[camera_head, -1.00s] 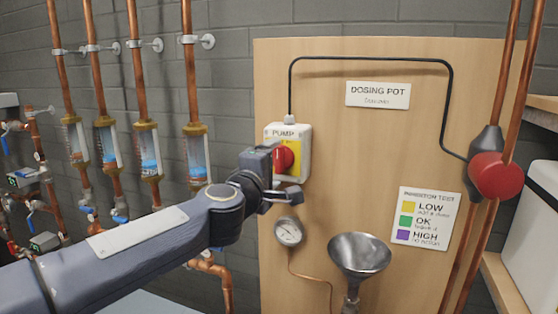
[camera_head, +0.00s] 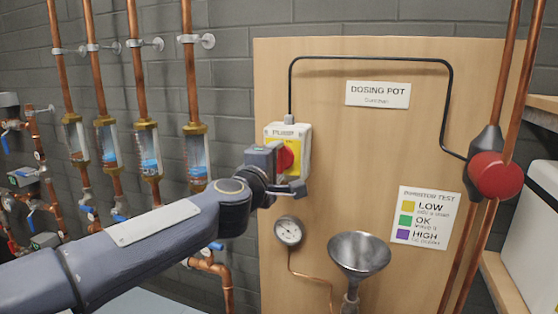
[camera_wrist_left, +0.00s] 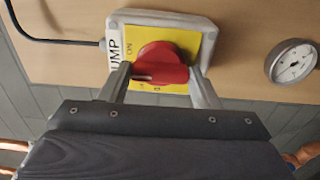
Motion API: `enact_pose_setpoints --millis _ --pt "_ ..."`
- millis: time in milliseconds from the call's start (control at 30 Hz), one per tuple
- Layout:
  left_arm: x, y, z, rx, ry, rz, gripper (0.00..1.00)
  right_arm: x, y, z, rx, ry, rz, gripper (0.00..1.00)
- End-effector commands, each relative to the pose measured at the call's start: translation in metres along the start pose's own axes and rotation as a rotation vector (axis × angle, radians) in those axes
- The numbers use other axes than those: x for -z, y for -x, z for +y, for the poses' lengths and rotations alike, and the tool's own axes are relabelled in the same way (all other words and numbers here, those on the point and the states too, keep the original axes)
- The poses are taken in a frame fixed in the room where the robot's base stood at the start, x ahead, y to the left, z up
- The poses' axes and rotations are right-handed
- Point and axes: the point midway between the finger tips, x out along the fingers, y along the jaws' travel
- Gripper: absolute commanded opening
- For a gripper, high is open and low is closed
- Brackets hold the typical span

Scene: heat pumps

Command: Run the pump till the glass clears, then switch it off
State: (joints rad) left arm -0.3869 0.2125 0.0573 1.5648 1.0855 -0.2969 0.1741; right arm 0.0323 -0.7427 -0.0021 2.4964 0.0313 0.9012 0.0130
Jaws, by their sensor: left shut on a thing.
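The pump switch (camera_head: 301,137) is a pale box with a yellow face and a red rotary knob (camera_head: 288,157), mounted on the wooden board. My left gripper (camera_wrist_left: 160,78) is shut on the red knob, one finger at each side in the left wrist view. A white mark shows near the knob's lower left there; I cannot tell the switch position for sure. Several sight glasses, such as the rightmost one (camera_head: 196,156), sit on copper pipes at the left, with blue inside. The red pump (camera_head: 495,176) is on the right pipe. My right gripper is out of view.
A pressure gauge (camera_head: 288,231) and a metal funnel (camera_head: 359,254) are below the switch. A black cable (camera_head: 372,59) runs from the switch to the pump. A colour-coded test card (camera_head: 425,217) hangs at the right. The board's middle is clear.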

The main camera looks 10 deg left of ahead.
Motion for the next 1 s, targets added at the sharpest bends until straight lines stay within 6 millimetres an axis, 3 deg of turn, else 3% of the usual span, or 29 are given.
enact_pose_setpoints --millis 300,600,833,1000 --pt "0.0 0.0 -0.002 0.0 0.501 0.001 0.25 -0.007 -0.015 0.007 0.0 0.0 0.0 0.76" --pt "0.0 0.0 -0.001 0.001 0.539 0.0 0.25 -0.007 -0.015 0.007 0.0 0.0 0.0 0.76" --pt "0.0 0.0 -0.004 0.0 0.957 0.001 0.25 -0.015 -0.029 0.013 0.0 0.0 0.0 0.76" --pt "0.0 0.0 -0.001 0.001 1.048 0.002 0.25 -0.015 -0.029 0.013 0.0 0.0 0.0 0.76"
